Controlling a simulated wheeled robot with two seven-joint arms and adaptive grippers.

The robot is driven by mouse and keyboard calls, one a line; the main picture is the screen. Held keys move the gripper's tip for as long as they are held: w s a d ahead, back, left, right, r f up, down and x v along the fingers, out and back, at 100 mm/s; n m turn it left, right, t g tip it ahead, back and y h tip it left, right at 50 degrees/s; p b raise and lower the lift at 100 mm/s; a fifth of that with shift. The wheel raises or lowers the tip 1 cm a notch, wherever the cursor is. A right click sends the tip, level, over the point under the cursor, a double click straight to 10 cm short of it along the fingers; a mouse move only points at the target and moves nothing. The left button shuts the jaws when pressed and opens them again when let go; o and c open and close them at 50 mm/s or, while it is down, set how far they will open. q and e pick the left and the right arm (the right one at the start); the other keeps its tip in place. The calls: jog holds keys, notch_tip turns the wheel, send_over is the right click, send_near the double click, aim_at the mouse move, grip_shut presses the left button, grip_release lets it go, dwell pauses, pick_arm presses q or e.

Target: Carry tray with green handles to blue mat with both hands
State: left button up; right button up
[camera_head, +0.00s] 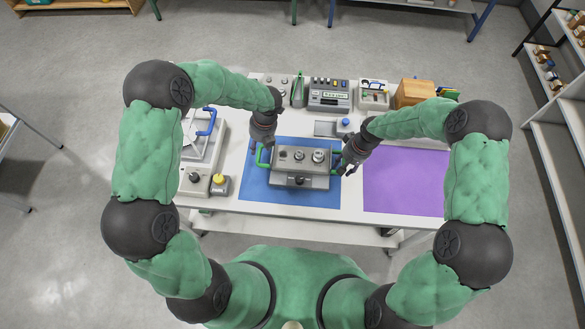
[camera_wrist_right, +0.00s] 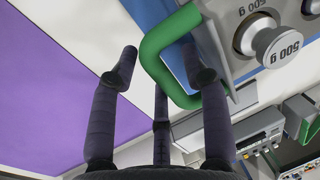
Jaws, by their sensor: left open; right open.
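The grey tray (camera_head: 301,182) rests on the blue mat (camera_head: 256,196), carrying metal weights, one marked 500 g (camera_wrist_right: 280,43) in the right wrist view. Its left green handle (camera_head: 260,160) is beside my left gripper (camera_head: 258,150), which is open; the fingertips are small and partly hidden. Its right green handle (camera_head: 336,155) is beside my right gripper (camera_head: 345,165), which is open. In the right wrist view, the green handle (camera_wrist_right: 148,58) lies between the spread fingers of my right gripper (camera_wrist_right: 162,68), nearer the right finger and overlapping it. I cannot tell whether they touch.
A purple mat (camera_head: 402,185) lies bare to the right. Behind stand a grey panel with a display (camera_head: 329,96), a wooden box (camera_head: 415,93) and a small part with a blue knob (camera_head: 346,122). A blue-handled tray (camera_head: 207,122) and a yellow-knobbed block (camera_head: 219,180) are at left.

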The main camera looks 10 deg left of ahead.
jog(key=shift+r, duration=0.15)
pick_arm(q)
jog(key=r, duration=0.4)
jog(key=shift+d+r, duration=0.15)
jog(key=shift+d, duration=0.25)
pick_arm(e)
notch_tip(320, 180, up, 12)
jog(key=d, duration=0.2)
jog(key=shift+d+f, duration=0.15)
jog(key=shift+f, duration=0.1)
